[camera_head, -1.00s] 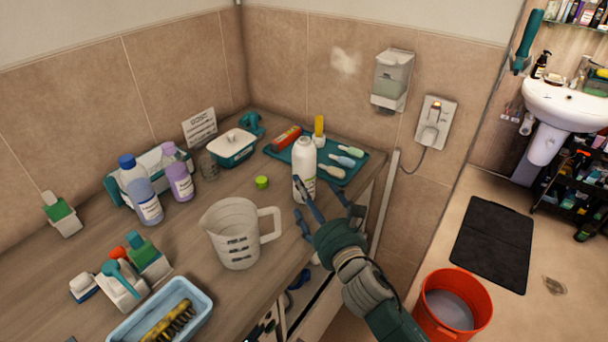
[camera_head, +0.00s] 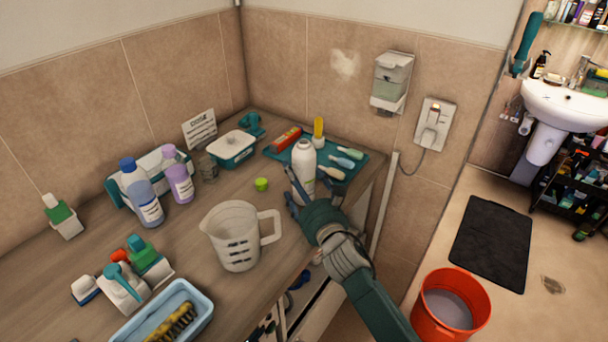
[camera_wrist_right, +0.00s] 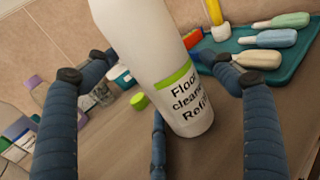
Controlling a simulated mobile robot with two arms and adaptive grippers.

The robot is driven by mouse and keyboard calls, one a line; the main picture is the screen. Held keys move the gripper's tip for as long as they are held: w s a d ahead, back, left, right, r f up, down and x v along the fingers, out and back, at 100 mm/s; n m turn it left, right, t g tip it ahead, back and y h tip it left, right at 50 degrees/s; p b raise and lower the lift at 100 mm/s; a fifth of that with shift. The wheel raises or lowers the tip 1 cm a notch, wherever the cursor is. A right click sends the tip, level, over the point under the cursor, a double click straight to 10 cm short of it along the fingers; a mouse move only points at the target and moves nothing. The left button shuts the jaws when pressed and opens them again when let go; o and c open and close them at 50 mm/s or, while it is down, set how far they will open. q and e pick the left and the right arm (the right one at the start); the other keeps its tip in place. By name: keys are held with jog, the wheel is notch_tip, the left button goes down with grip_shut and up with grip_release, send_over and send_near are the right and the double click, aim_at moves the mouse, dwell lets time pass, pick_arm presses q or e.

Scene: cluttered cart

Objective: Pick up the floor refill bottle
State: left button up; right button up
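The floor refill bottle (camera_head: 303,166) is white with a green band, and stands upright on the counter in front of the teal tray. In the right wrist view the bottle (camera_wrist_right: 172,75) fills the middle, its label reading "Floor cleaner Refill". My right gripper (camera_head: 315,190) is at the near side of the bottle. In the right wrist view its dark blue fingers (camera_wrist_right: 155,75) are spread to the left and right of the bottle, with a third finger low in front. They look open, not closed on it. My left gripper is not in view.
A red bucket (camera_head: 450,304) is on the floor at right.

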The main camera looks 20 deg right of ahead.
jog(key=c, duration=1.2)
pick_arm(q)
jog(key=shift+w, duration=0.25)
pick_arm(e)
jog(key=shift+r, duration=0.1)
jog(key=shift+c, duration=0.5)
jog(key=shift+w+r, duration=0.1)
jog(key=shift+r, duration=0.35)
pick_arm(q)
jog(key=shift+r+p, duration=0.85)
pick_arm(e)
notch_tip(320, 180, up, 19)
jog(key=shift+r, duration=0.1)
